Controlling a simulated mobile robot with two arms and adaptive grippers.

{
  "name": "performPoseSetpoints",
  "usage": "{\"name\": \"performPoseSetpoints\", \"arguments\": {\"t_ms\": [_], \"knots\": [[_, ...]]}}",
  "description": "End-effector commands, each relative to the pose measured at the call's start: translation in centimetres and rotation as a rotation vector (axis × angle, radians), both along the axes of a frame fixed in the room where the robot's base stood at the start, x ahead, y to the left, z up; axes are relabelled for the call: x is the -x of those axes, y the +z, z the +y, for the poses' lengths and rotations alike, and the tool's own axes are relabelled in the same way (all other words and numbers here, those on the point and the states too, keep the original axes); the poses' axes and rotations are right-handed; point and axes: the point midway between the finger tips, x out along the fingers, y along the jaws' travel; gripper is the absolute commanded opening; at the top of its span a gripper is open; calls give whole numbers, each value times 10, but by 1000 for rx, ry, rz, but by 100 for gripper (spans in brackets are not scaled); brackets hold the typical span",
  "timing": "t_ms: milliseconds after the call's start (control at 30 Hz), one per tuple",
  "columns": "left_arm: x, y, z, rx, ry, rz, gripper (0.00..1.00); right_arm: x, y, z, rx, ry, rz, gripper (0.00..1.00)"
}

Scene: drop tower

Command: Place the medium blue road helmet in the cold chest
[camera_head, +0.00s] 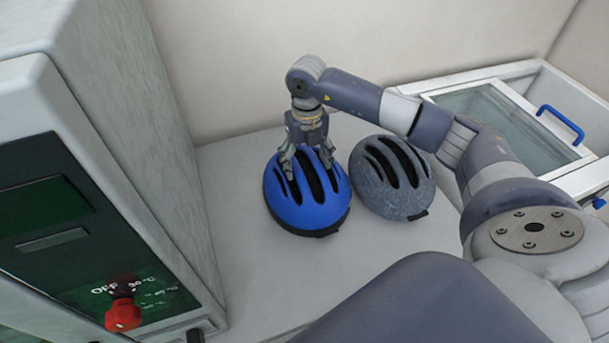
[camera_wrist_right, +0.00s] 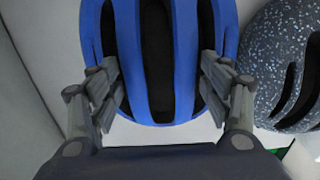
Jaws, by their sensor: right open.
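The blue helmet (camera_head: 307,207) with black vents rests on the light table, left of the grey helmet. My right gripper (camera_head: 309,165) is over its far part, pointing down, with its fingers spread on the shell. In the right wrist view the blue helmet (camera_wrist_right: 158,60) lies between the open fingers (camera_wrist_right: 160,88), which overlap its sides; I cannot tell whether they touch it. The cold chest (camera_head: 540,75) stands at the right, with a glass-panelled lid (camera_head: 490,125) and a blue handle (camera_head: 562,124). My left gripper is not in view.
A speckled grey helmet (camera_head: 392,178) stands close to the right of the blue one; it also shows in the right wrist view (camera_wrist_right: 285,65). A large grey machine (camera_head: 120,130) with a red knob (camera_head: 123,313) stands at the left. The table (camera_head: 245,275) is clear in front.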

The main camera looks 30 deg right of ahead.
Motion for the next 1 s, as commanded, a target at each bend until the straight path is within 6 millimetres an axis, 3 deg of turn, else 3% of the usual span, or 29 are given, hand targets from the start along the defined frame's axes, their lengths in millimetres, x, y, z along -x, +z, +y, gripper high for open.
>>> {"name": "performPoseSetpoints", "arguments": {"t_ms": [133, 367, 633, 1000], "knots": [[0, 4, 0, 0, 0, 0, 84, 0, -13, 0, 0, 0, 0, 72], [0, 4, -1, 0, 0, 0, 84, -1, -15, 0, 0, 0, -1, 72], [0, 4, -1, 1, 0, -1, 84, -1, -14, 0, 0, 0, -3, 16], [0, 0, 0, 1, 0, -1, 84, -2, -8, 0, 0, 0, -6, 16]]}}
